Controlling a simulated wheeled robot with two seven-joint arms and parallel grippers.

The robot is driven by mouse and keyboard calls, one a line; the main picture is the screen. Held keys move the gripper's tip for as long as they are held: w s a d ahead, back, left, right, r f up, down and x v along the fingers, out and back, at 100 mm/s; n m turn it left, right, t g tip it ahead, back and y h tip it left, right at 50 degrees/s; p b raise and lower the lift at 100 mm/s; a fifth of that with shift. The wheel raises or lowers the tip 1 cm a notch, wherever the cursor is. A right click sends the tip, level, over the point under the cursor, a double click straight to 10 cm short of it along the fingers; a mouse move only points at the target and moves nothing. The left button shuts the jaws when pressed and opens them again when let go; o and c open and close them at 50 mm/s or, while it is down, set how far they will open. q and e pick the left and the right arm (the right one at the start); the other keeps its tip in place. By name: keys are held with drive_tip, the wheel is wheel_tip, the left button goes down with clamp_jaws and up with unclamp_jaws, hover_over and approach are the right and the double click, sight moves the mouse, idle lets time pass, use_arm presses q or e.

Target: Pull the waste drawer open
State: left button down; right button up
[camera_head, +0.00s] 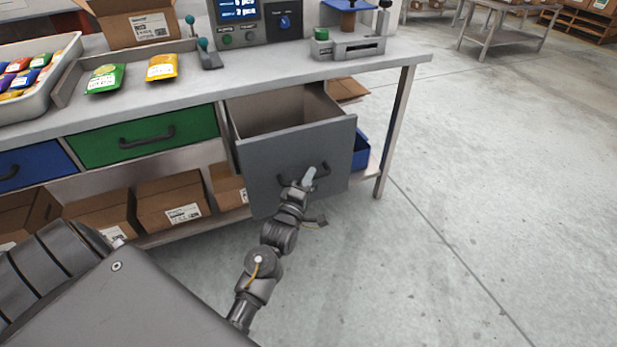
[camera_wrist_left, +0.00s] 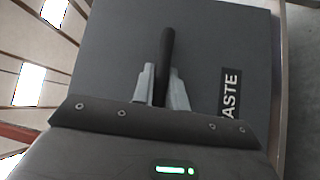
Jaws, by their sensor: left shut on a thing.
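The grey waste drawer (camera_head: 292,160) stands pulled out from the right end of the bench, and its inside looks empty. In the left wrist view its grey front (camera_wrist_left: 115,45) carries a label (camera_wrist_left: 231,93) of which "ASTE" can be read. My left gripper (camera_head: 308,178) is at the drawer front and shut on the black handle (camera_wrist_left: 166,50). In the left wrist view the two light fingers of the left gripper (camera_wrist_left: 162,85) sit on either side of the handle bar. My right gripper is not in view.
A green drawer (camera_head: 145,139) and a blue drawer (camera_head: 35,167) beside it are closed. Cardboard boxes (camera_head: 172,201) stand on the shelf below. The bench top (camera_head: 205,88) holds packets, a tray and a weigher. Open concrete floor (camera_head: 480,190) lies to the right.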

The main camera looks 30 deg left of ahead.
use_arm(q)
drive_tip(key=c, duration=1.4)
unclamp_jaws()
drive_tip(key=shift+s, duration=0.1)
drive_tip(key=shift+s+f, duration=0.1)
drive_tip(key=shift+s, duration=0.2)
drive_tip(key=v, duration=1)
drive_tip(key=shift+p, duration=0.3)
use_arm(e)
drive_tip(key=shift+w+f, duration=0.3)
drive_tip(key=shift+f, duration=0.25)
